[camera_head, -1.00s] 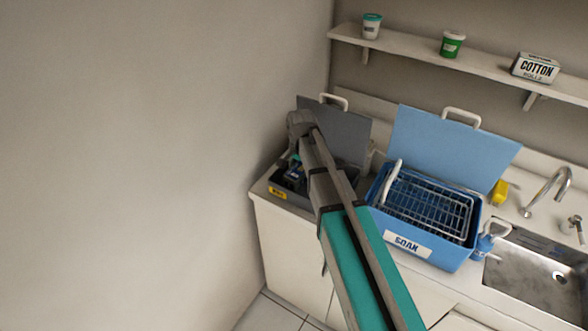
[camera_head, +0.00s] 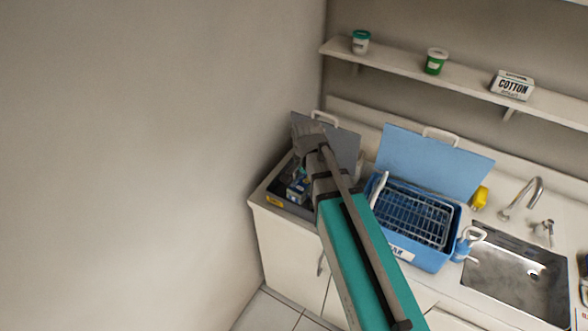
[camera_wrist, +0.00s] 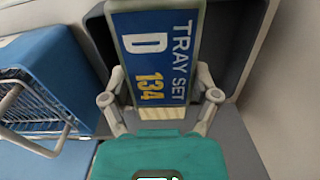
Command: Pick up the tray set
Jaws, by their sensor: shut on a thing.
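The tray set (camera_wrist: 158,48) shows in the wrist view as a flat item with a blue label reading "TRAY SET D 134". My gripper (camera_wrist: 160,108) is shut on its near end, with one finger at each side. The tray set is over or inside the grey bin (camera_wrist: 236,42); I cannot tell whether it touches the bottom. In the head view the grey bin (camera_head: 268,190) stands on the counter at the wall, its lid raised. My arm hides much of its inside, and only small blue and dark parts show there.
A blue soak tub (camera_head: 432,258) with a wire basket (camera_head: 415,215) and raised lid stands right of the grey bin. A sink (camera_head: 515,280) with a tap is further right. A shelf (camera_head: 400,69) with two tubs and a cotton box (camera_head: 512,86) hangs above.

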